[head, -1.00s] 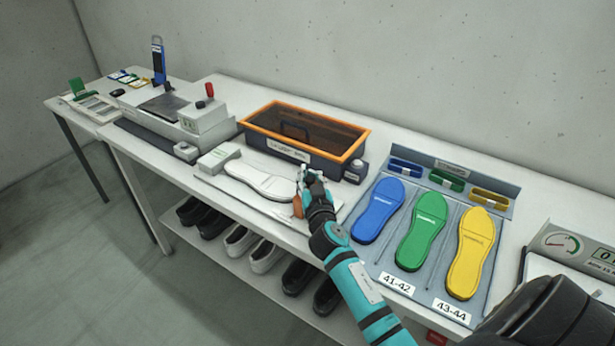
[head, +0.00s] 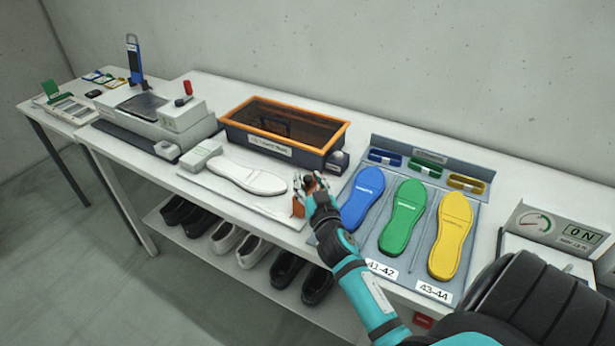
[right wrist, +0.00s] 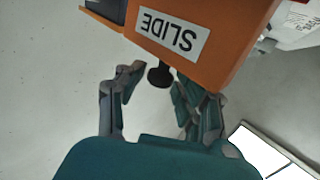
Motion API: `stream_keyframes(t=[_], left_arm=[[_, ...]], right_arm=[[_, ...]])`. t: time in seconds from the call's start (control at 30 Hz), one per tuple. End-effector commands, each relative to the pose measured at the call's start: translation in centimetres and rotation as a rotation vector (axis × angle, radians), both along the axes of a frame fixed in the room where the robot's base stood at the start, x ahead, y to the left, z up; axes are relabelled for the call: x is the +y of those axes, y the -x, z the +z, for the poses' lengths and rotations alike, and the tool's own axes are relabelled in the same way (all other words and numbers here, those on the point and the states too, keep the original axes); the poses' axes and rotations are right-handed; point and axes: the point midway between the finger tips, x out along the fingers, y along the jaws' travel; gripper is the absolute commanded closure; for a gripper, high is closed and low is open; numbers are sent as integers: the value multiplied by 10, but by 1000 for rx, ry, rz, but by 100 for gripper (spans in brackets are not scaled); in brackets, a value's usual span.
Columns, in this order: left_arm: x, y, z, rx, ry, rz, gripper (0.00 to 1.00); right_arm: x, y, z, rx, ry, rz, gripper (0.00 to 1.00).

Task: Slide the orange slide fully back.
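The orange slide (head: 299,207) is at the right end of the white plate, with a short gap between it and the white sole (head: 247,176). The right wrist view shows its orange face (right wrist: 215,25) with a "SLIDE" label and a black knob (right wrist: 159,76). My right gripper (head: 310,182) is at the slide. Its fingers (right wrist: 158,88) stand apart on either side of the knob, with a small gap seen at the left finger; contact on the right is unclear. My left gripper is not in view.
A dark bin with an orange rim (head: 337,137) stands behind the plate. A grey rack (head: 375,146) with blue, green and yellow soles is close on the right. A grey block (head: 200,155) sits at the plate's left. Shoes lie on the shelf below.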

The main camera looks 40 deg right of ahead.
Motion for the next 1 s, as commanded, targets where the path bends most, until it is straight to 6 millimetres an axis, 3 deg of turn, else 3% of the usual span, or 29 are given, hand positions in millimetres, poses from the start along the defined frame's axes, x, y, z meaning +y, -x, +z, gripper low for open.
stream_keyframes(t=[0.33, 0.47, 0.8, 1.0], left_arm=[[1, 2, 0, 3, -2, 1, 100], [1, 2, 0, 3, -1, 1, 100], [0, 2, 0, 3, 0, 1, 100], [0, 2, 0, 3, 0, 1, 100]], right_arm=[[-2, 0, 5, -8, 5, -3, 53], [2, 10, 4, -6, 3, -2, 53], [29, 75, 2, -2, 0, -4, 53], [40, 102, 2, -2, 2, -3, 53]])
